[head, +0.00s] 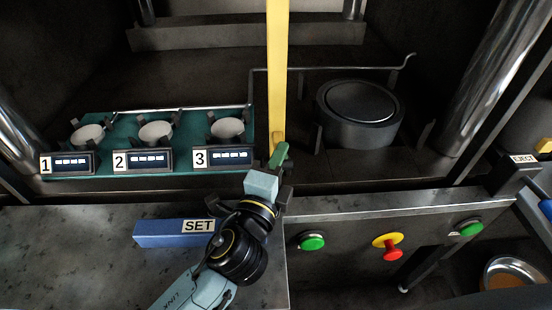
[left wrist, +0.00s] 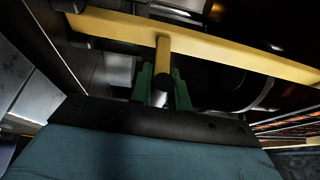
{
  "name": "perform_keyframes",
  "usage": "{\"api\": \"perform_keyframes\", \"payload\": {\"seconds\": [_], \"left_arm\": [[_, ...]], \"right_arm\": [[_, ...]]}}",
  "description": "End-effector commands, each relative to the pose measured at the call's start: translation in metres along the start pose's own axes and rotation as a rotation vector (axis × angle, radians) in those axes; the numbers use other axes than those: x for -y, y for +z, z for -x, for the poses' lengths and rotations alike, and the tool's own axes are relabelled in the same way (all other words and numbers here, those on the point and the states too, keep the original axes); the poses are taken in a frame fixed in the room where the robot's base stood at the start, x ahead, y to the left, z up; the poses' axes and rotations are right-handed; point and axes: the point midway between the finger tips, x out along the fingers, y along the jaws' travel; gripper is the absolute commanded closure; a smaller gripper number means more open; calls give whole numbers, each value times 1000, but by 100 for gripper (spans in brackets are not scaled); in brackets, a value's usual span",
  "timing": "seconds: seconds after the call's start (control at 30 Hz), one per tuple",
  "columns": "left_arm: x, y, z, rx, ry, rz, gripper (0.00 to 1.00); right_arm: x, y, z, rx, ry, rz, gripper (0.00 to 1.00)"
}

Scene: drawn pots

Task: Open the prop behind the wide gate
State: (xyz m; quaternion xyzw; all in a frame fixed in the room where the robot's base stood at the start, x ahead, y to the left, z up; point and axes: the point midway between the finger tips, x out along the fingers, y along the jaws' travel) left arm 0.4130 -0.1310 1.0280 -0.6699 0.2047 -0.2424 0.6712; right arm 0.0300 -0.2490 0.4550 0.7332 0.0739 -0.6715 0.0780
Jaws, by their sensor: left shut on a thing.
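A tall yellow bar (head: 278,70) stands upright in the middle of the head view, in front of the press opening; it also crosses the left wrist view (left wrist: 230,50). A short yellow peg with a dark end (left wrist: 162,60) sticks out from it. My left gripper (head: 279,155) is at the bar's lower end. In the left wrist view its green fingertips (left wrist: 163,92) are on either side of the peg, shut on it. No part is labelled as prop or gate, and I cannot tell which the bar is. My right gripper is not in view.
Numbered cups on a teal tray (head: 190,127) stand left of the bar. A round dark die (head: 360,113) and a thin hooked rod (head: 340,69) are at right. A blue SET block (head: 160,233) lies by my left arm. Green and red buttons (head: 390,246) line the front panel.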

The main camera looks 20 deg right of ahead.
Motion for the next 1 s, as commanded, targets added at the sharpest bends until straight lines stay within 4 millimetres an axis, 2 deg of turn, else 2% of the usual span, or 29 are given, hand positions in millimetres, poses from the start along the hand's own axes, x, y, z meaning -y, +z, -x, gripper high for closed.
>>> {"api": "perform_keyframes", "payload": {"seconds": [0.17, 0.2, 0.37, 0.63, 0.73, 0.87, 1.0], "left_arm": [[-4, -1, 1, -2, 8, 1, 100], [-4, -1, 1, -2, 8, 1, 80], [-3, -1, 1, -1, 7, 1, 60], [-2, 0, 1, 0, 5, 0, 60], [-3, 0, 8, 1, 7, 1, 60], [-3, 0, 28, 0, 8, 1, 60], [-3, 0, 60, 0, 9, 2, 60]], "right_arm": [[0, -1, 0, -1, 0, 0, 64], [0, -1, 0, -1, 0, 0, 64], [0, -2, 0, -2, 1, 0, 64], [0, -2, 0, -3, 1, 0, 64], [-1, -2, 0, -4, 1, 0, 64], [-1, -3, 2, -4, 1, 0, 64], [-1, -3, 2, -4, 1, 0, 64]]}}
